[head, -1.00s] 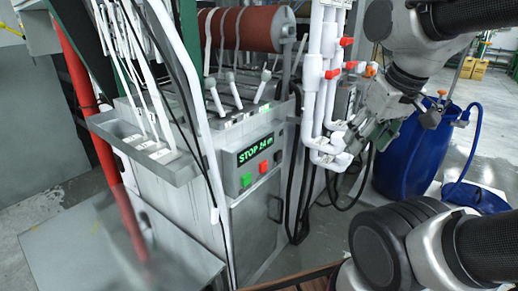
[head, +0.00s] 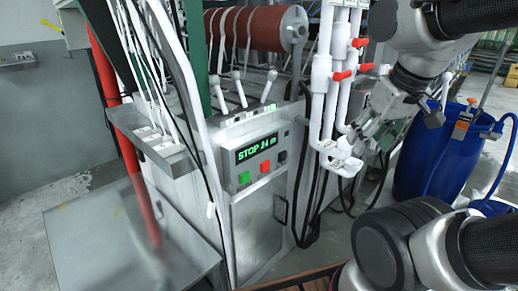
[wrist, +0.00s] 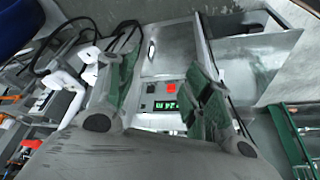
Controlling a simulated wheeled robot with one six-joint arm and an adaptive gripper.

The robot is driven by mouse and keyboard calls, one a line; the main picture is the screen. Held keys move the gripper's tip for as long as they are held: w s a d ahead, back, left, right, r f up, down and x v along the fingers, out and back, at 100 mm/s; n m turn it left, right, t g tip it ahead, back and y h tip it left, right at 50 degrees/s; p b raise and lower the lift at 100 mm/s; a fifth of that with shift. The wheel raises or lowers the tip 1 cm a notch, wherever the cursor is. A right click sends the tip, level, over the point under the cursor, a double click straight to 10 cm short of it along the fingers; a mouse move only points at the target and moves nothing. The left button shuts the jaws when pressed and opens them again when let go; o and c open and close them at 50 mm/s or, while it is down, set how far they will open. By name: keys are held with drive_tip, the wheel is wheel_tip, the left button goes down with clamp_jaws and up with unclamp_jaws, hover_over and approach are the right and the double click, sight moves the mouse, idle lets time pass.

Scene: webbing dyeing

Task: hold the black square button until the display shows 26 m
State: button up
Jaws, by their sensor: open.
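The control panel's display (head: 257,147) glows green and seems to read "STOP 24 m", though the last characters are small. Below it are a green button (head: 245,178), a red button (head: 265,167) and the black square button (head: 282,157), lowest to highest. My gripper (head: 357,146) is right of the panel, beside the white pipes, apart from the buttons. In the wrist view my gripper (wrist: 165,78) is open and empty. The upside-down display (wrist: 166,105) and red button (wrist: 171,87) show between its fingers; the black button (wrist: 151,89) is small and dark at their left.
White pipes (head: 320,90) with red valve handles stand between the panel and my gripper. Black hoses hang below them. A blue barrel (head: 416,165) stands at the right. A metal tray (head: 170,150) and a red post (head: 125,140) are left of the panel.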

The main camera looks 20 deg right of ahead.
drive_tip(key=shift+d, duration=0.1)
drive_tip(key=c, duration=0.4)
drive_tip(key=shift+s+d+f+m+g, duration=0.1)
drive_tip(key=shift+d+f+m+g, duration=0.35)
drive_tip(key=shift+d+f, duration=0.35)
clamp_jaws()
wheel_tip(320, 180, down, 9)
drive_tip(key=d+m+g+y, duration=0.2)
drive_tip(key=d+m+g, duration=0.1)
drive_tip(key=m+g, duration=0.15)
drive_tip(key=w+a+f+m+y, duration=0.2)
drive_tip(key=a+f+m+y, duration=0.1)
drive_tip(key=f+m+y, duration=0.3)
drive_tip(key=w+a+f+m+y, duration=0.2)
drive_tip(key=a+f+m+y, duration=0.15)
drive_tip(key=f, duration=0.35)
drive_tip(key=w+d+f+m+t+y, duration=0.1)
drive_tip(key=w+f+m+t, duration=0.7)
drive_tip(key=w+m+t, duration=0.45)
drive_tip(key=w+d+r+m+t+h, duration=0.2)
drive_tip(key=w+d+t+h, duration=0.1)
drive_tip(key=w+d, duration=0.3)
drive_tip(key=w+t, duration=0.1)
drive_tip(key=w, duration=0.1)
drive_tip(key=shift+w+r+m, duration=0.25)
drive_tip(key=shift+w+m, duration=0.05)
drive_tip(key=shift+w, duration=0.1)
drive_tip(key=shift+h, duration=0.25)
